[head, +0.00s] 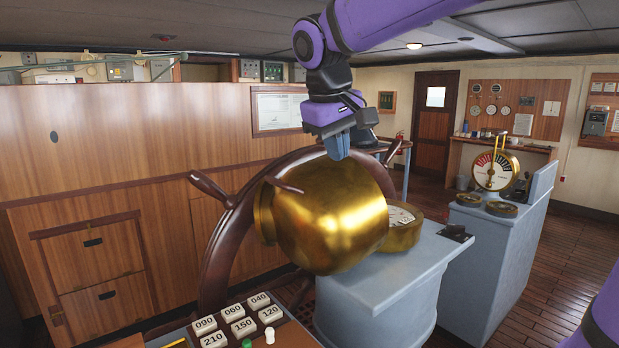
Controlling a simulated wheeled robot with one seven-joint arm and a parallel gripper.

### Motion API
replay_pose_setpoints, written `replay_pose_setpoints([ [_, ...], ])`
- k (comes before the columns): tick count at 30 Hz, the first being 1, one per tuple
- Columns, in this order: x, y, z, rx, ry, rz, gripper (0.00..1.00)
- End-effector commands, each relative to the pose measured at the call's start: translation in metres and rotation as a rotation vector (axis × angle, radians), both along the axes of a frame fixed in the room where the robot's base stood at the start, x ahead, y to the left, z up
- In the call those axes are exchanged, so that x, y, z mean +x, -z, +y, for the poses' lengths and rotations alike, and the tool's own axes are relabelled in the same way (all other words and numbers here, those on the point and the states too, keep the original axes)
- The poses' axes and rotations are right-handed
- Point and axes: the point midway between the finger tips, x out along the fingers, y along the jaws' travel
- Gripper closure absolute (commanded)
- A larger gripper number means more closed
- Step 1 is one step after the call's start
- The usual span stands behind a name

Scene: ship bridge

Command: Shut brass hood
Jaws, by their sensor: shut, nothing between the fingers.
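The brass hood (335,215) is a large, shiny, rounded shell in the middle of the head view. It stands tilted up on edge beside a round brass compass housing (403,236), whose pale dial face shows partly at its right, so the hood looks open. The housing sits on a grey-blue pedestal (385,290). My gripper (337,154) points down just behind or above the hood's top edge. Its fingers are together with nothing seen between them. I cannot tell whether the fingertips touch the hood.
A wooden ship's wheel (222,240) stands close behind and left of the hood. Numbered tiles (243,326) lie on a board at the front. A grey console (497,255) with a brass telegraph dial (494,170) stands to the right.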

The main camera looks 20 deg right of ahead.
Motion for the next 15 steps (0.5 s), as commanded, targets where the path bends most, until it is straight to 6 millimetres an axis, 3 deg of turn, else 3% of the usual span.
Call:
replay_pose_setpoints([
  [1,0.020,-0.001,0.007,-0.027,-0.010,0.020,1.00],
  [6,0.070,-0.005,0.026,-0.111,-0.024,0.067,1.00],
  [10,0.095,-0.005,0.037,-0.157,-0.031,0.089,1.00],
  [15,0.109,-0.003,0.043,-0.182,-0.031,0.101,1.00],
])
